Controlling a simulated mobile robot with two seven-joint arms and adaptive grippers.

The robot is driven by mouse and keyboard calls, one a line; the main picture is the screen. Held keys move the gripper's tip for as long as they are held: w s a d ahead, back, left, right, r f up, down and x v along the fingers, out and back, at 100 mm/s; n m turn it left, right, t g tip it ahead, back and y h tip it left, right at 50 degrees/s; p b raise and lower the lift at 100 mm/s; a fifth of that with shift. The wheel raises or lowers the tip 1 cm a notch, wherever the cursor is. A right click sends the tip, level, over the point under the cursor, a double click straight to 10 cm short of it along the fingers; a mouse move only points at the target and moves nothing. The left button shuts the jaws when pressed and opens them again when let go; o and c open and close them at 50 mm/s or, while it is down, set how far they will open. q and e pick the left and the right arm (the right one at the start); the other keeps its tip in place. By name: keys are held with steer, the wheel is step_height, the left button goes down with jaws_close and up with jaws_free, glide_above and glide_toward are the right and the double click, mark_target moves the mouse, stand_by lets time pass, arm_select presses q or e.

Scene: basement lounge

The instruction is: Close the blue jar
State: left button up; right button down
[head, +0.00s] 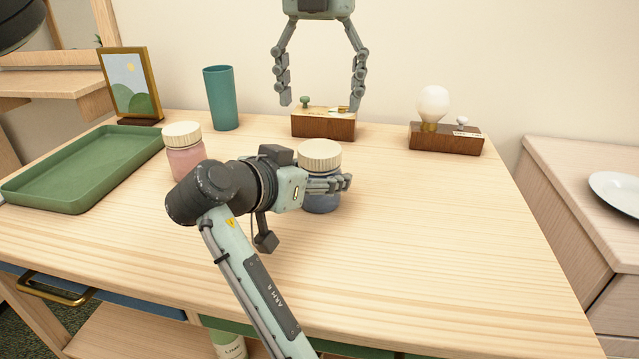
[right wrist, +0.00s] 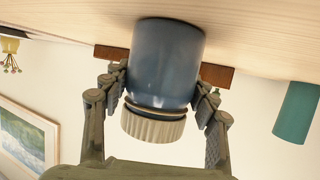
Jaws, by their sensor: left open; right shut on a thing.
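The blue jar (head: 322,198) stands upright on the table, with a ribbed cream lid (head: 319,155) sitting on its top. The jar also shows upside down in the right wrist view (right wrist: 165,65), with the lid (right wrist: 152,125) at its mouth and a thin gold-brown ring between them. I cannot tell whether the lid is screwed tight. My right gripper (head: 340,184) is shut on the jar's body, its fingers on either side below the lid. My left gripper (head: 321,100) is open and empty, above and behind the jar, in front of the wall.
A pink jar (head: 186,162) with a cream lid stands left of my right wrist. A green tray (head: 95,165), picture frame (head: 130,85) and teal cup (head: 221,98) are at the left and back. A wooden switch box (head: 322,124) and a bulb lamp (head: 433,105) stand behind. The right front is clear.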

mark_target(320, 148)
arm_select(q)
steer(key=n, duration=0.7)
steer(key=shift+n, duration=0.3)
steer(key=n, duration=0.6)
steer(key=shift+f, duration=4)
